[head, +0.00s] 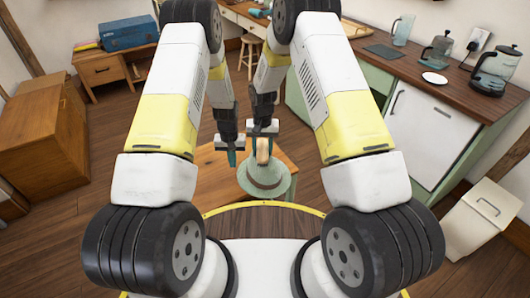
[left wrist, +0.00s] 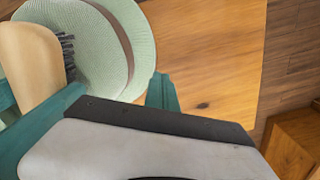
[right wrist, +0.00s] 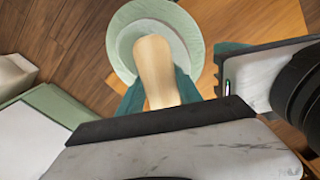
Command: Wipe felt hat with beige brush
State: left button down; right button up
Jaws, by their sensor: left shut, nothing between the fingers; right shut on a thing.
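The pale green felt hat (head: 265,181) with a brown band lies on the wooden table below my grippers. It also shows in the left wrist view (left wrist: 112,50) and the right wrist view (right wrist: 122,45). My right gripper (head: 263,137) is shut on the beige brush (right wrist: 155,68), which hangs over the hat and hides part of it. The brush's dark bristles (left wrist: 68,52) face the hat in the left wrist view; I cannot tell whether they touch it. My left gripper (head: 232,156) is shut and empty, beside the brush at the hat's left.
The wooden table (head: 212,170) has bare room left of the hat. A green-and-white counter (head: 435,112) with kettles and a jar stands at right. A white bin (head: 485,218) is at lower right. A wooden cabinet (head: 38,140) is at far left.

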aim_at(267, 154)
jog(key=shift+w+a, duration=0.45)
jog(key=shift+w, duration=0.3)
jog(key=shift+w+a, duration=0.45)
jog(key=shift+w, duration=0.25)
jog(key=shift+f, duration=0.1)
jog(key=shift+s+d+r, duration=0.1)
jog(key=shift+s+d, duration=0.45)
jog(key=shift+s, duration=0.35)
jog(key=shift+s+d+r, duration=0.1)
jog(key=shift+s+d, duration=0.45)
jog(key=shift+s, duration=0.4)
jog(key=shift+s+d, duration=0.55)
jog(key=shift+s, duration=0.35)
jog(key=shift+s+d+f, duration=0.1)
jog(key=shift+s+d, duration=0.25)
jog(key=shift+s, duration=0.35)
jog(key=shift+s+d+f, duration=0.1)
jog(key=shift+s+d, duration=0.25)
jog(key=shift+s, duration=0.3)
jog(key=shift+w+r, duration=0.1)
jog(key=shift+r, duration=2.95)
